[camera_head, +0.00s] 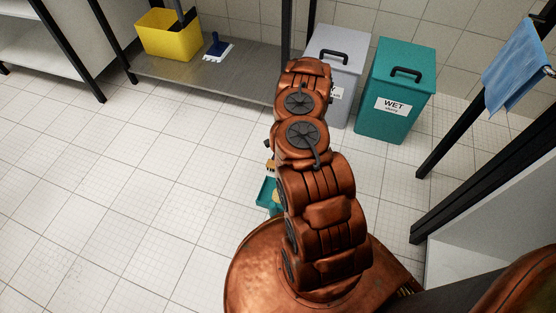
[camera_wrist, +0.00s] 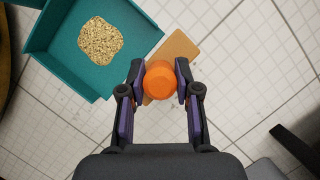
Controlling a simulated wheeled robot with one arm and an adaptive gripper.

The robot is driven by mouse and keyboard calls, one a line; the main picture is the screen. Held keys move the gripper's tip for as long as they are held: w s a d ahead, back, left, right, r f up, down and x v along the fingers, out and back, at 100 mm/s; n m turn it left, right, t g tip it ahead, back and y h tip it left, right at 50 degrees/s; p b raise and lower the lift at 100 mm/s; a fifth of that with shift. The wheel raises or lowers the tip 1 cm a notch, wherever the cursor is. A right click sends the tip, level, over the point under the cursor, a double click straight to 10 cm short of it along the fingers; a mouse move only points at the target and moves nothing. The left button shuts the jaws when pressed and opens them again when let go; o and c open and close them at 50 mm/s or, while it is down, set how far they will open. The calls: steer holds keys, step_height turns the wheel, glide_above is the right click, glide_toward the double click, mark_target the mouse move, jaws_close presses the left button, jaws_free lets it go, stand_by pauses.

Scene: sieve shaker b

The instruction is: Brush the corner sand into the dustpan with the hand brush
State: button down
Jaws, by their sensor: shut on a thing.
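My gripper (camera_wrist: 160,68) is shut on an orange round handle, seen end-on in the wrist view. A flat tan block shows beneath it, and together they look like the hand brush (camera_wrist: 178,48); its bristles are hidden. The teal dustpan (camera_wrist: 50,30) lies on the floor at the upper left of the wrist view, beside the brush. A round patch of grainy tan sand (camera_wrist: 101,41) lies inside the dustpan. In the head view the dustpan (camera_head: 265,191) shows partly behind my arm, which hides the gripper. I see no sand on the floor.
A grey bin (camera_head: 347,52) and a teal bin marked WET (camera_head: 405,75) stand at the back. A low metal shelf (camera_head: 190,78) holds a yellow tub (camera_head: 167,42) and a blue brush (camera_head: 216,46). A blue cloth (camera_head: 515,68) hangs right. The tiled floor at left is clear.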

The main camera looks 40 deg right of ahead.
steer(key=w+d+b, duration=0.3)
steer(key=w+d, duration=0.4)
steer(key=d, duration=0.3)
steer(key=shift+d+f, duration=0.15)
steer(key=shift+f, duration=0.15)
steer(key=shift+w, duration=0.1)
stand_by(0.4)
steer(key=shift+f+b, duration=0.95)
steer(key=shift+f, duration=0.2)
